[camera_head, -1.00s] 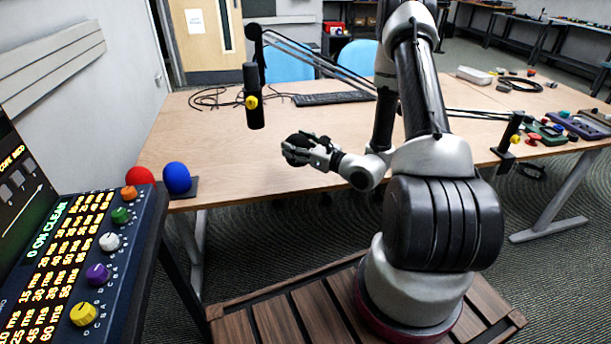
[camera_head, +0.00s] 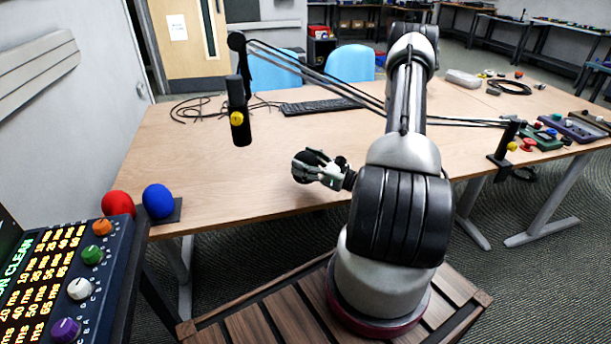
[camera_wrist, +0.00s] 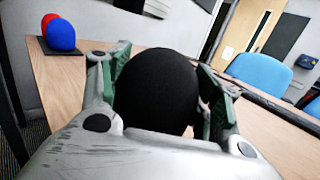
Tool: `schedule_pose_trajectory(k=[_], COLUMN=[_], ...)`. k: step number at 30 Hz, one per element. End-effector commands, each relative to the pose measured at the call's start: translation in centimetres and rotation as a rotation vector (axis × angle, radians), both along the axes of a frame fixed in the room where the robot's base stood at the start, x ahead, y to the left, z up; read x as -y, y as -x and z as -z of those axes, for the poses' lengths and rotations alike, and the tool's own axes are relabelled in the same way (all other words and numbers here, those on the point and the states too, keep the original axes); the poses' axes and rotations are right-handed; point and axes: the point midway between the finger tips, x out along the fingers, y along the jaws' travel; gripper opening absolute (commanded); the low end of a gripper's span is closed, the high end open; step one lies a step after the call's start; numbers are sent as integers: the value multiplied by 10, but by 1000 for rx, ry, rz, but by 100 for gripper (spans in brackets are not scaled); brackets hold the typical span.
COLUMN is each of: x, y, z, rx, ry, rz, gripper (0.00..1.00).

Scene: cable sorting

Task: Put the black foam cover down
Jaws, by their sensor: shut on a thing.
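The black foam cover (camera_wrist: 156,88) is a round dark ball held between the two fingers of my gripper (camera_wrist: 160,105) in the wrist view. In the head view my gripper (camera_head: 312,165) is shut on the black cover (camera_head: 301,166), above the near part of the wooden table (camera_head: 230,190). I cannot tell the exact gap to the tabletop. A red foam cover (camera_head: 117,203) and a blue foam cover (camera_head: 158,201) sit side by side at the table's near left corner, the blue one on a dark base. Both also show at the upper left of the wrist view.
A microphone (camera_head: 238,110) on a boom arm hangs over the table left of my gripper. A keyboard (camera_head: 320,106) and loose cables (camera_head: 195,108) lie toward the back. A panel with coloured knobs (camera_head: 75,270) stands at the lower left. The table's left middle is clear.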

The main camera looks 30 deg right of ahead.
Motion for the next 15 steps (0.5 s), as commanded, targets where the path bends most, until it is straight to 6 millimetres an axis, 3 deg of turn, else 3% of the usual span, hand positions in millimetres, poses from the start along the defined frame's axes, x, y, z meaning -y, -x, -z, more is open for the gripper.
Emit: schedule_pose_trajectory(k=[9, 15], x=[0, 0], y=[0, 0], z=[43, 45], rx=[0, 1], ry=[0, 2], rz=[0, 0], gripper=[51, 51])
